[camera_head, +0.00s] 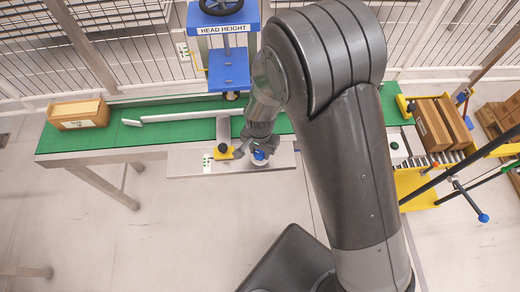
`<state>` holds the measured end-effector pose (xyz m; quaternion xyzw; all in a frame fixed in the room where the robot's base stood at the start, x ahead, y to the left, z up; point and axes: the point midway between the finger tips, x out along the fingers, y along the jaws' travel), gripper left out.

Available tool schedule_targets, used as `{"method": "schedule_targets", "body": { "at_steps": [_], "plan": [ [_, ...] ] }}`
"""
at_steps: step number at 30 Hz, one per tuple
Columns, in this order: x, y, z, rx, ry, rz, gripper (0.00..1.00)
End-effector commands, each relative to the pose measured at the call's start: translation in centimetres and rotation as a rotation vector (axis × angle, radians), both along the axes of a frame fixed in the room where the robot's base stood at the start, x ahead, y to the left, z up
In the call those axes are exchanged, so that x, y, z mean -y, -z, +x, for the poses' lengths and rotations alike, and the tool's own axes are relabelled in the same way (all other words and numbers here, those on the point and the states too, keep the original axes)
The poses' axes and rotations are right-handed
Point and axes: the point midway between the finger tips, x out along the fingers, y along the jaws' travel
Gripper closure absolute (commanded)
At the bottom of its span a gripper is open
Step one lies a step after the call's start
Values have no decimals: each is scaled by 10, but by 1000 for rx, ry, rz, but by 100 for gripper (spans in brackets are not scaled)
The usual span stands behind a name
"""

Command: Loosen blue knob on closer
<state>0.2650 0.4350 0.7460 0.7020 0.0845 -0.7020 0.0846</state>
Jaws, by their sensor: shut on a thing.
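The blue knob (260,155) is small and sits on a pale round base at the front edge of the closer, near a grey metal plate (187,163). My gripper (259,148) reaches down to it from above and is shut on it. The fingers hide part of the knob, and the exact contact is too small to see. The closer's blue frame (228,72) with a "HEAD HEIGHT" label (221,29) and a black handwheel (221,6) stands behind, over the green belt (90,136).
A yellow bracket with a black knob (223,150) is just left of my gripper. A cardboard box (78,113) lies on the belt's left end. A white guide rail (180,117) crosses the belt. Brown cartons (432,124) stand on the right.

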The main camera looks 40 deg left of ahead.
Motion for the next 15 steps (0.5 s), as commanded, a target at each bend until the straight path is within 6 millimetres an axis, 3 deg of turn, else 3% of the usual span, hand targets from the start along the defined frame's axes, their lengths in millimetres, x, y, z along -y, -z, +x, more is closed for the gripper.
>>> {"method": "schedule_targets", "body": {
  "at_steps": [15],
  "plan": [
    [-1, -1, 1, 0, -490, 2, 86]
  ]
}}
